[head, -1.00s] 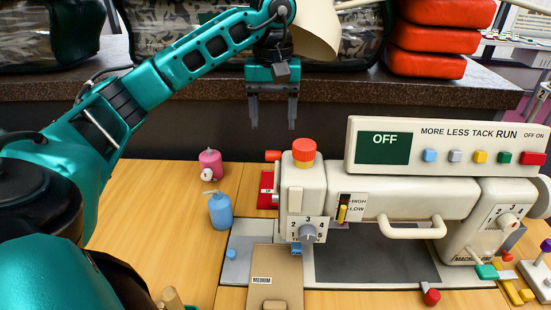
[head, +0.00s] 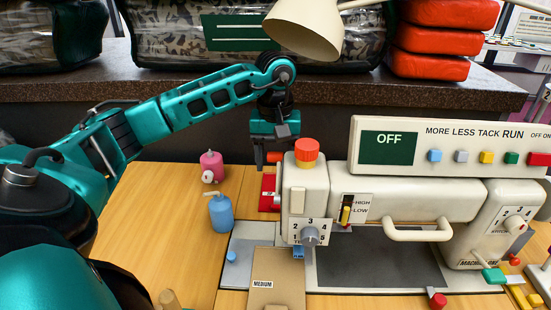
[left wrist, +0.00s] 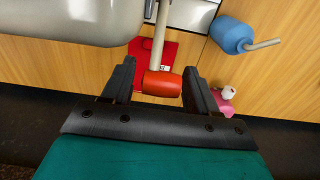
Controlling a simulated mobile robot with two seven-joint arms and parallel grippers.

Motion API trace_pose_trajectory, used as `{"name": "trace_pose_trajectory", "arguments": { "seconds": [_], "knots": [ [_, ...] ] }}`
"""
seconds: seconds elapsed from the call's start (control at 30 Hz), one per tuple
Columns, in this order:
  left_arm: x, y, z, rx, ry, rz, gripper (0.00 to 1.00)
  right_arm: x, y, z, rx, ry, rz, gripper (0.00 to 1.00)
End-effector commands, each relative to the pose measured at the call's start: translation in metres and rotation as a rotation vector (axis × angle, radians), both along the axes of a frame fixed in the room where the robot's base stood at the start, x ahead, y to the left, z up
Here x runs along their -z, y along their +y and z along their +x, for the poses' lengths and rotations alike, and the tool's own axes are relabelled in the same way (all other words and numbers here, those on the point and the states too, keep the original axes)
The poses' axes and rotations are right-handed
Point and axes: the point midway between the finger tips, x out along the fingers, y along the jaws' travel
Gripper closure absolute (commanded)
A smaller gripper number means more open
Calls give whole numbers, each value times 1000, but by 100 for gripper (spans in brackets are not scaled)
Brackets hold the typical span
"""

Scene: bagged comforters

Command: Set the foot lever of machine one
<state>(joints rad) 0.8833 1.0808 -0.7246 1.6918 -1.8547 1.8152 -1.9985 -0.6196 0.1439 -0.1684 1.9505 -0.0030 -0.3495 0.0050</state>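The cream sewing machine labelled machine one (head: 400,197) stands on the wooden table. A lever with an orange-red cylindrical grip (head: 273,156) sticks out at the left of its head; I take this as the foot lever. My left gripper (head: 275,160) points down there, its right finger partly hidden behind the machine head. In the left wrist view, the same orange-red grip (left wrist: 162,84) on a pale rod lies between the two open fingers (left wrist: 160,75). I cannot tell whether either finger touches it. My right gripper is not in view.
A control panel (head: 450,147) reading OFF sits on top of the machine. A red round knob (head: 307,152) tops its head. A blue bottle (head: 220,213) and a pink bottle (head: 211,165) stand left. A lamp shade (head: 305,27) hangs above; a dark ledge (head: 420,92) runs behind.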

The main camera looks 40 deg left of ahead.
Motion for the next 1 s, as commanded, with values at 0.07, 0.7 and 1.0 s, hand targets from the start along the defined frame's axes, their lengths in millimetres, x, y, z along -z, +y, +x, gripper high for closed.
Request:
{"name": "trace_pose_trajectory", "arguments": {
  "seconds": [0.07, 0.7, 1.0],
  "knots": [
    [0, 0, 0, 0, 0, 0, 50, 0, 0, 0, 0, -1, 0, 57],
    [0, 0, 0, 0, 0, 0, 100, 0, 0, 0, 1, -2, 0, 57],
    [0, -2, 0, -1, 15, -12, 100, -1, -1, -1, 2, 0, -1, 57]
  ]
}}
